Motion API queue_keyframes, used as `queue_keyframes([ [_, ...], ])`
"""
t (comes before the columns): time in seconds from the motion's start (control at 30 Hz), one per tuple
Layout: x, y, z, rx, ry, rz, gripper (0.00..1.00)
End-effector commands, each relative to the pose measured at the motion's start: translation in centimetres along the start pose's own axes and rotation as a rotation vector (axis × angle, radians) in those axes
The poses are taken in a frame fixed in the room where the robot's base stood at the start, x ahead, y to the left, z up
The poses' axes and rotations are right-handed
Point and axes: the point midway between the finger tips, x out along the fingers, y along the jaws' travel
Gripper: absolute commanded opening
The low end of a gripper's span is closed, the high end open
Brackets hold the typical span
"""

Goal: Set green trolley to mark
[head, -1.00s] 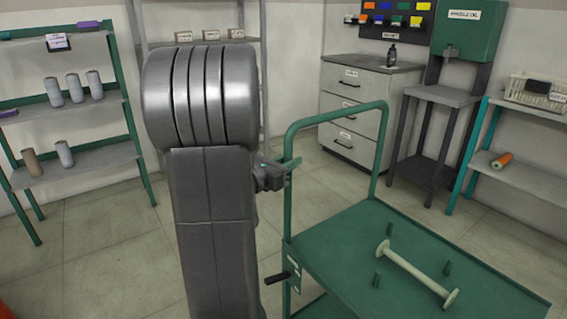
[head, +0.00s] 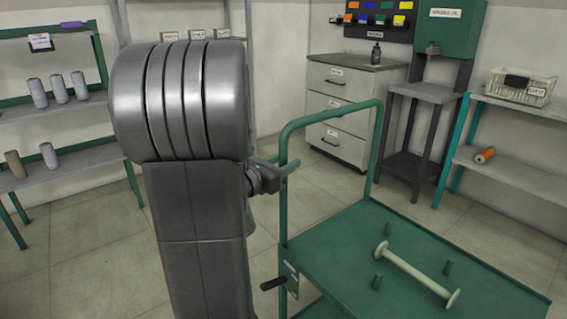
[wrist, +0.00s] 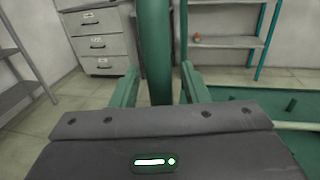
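The green trolley (head: 350,240) stands at the lower right of the head view, its upright tube handle on its left side. My gripper (head: 288,168) is at the near post of this handle. A pale spool (head: 418,272) lies on the trolley's top among short green pegs. A black lever (head: 272,284) sticks out at the trolley's near left corner. No floor mark is visible.
A grey drawer cabinet (head: 340,110) and a dark stand with a green box (head: 455,35) are along the back wall. A teal-legged shelf (head: 510,165) stands right, a shelf with cones (head: 85,155) left. Tiled floor (head: 100,255) is clear at left and behind the trolley.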

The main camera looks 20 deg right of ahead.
Motion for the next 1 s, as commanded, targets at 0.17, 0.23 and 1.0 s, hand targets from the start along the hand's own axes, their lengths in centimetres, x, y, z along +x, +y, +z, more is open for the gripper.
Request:
queue_keyframes([
  [0.17,0.0,0.0,0.0,0.0,0.0,0.0,0.41],
  [0.23,0.0,0.0,0.0,0.0,0.0,0.0,0.41],
  [1.0,-9.7,0.2,0.1,0.0,0.0,0.005,0.41],
])
